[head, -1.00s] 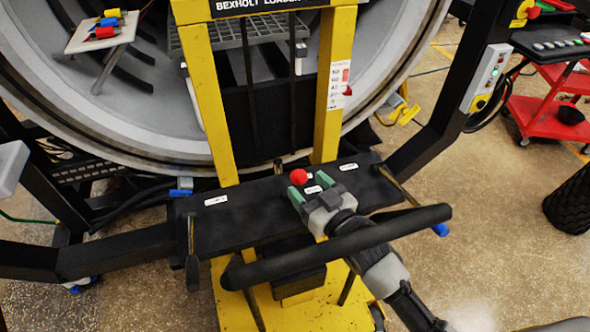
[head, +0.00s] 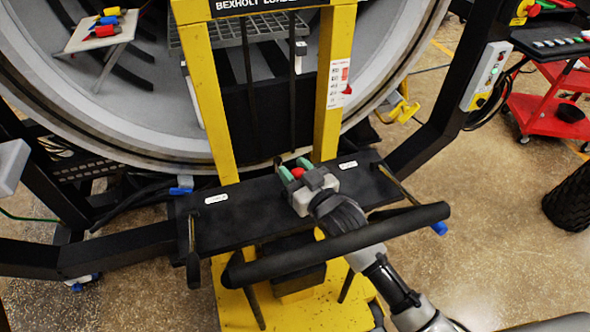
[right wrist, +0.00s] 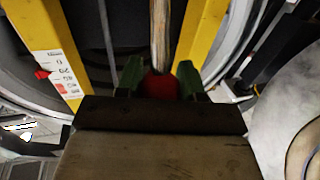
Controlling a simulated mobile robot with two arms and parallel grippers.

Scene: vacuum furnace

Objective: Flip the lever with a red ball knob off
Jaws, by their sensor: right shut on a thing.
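The red ball knob (head: 297,173) sits above the black panel (head: 250,222) of the yellow loader. My right gripper (head: 295,168) is shut on the knob, with one green-tipped finger on each side of it. In the right wrist view the red ball knob (right wrist: 160,86) shows between the two green fingertips of the right gripper (right wrist: 158,76). A worn, pale brown rod (right wrist: 159,35), apparently the lever's shaft, runs up from the knob in that view. In the head view the gripper hides most of the lever. My left gripper is not in view.
A red cart (head: 545,118) stands at the right.

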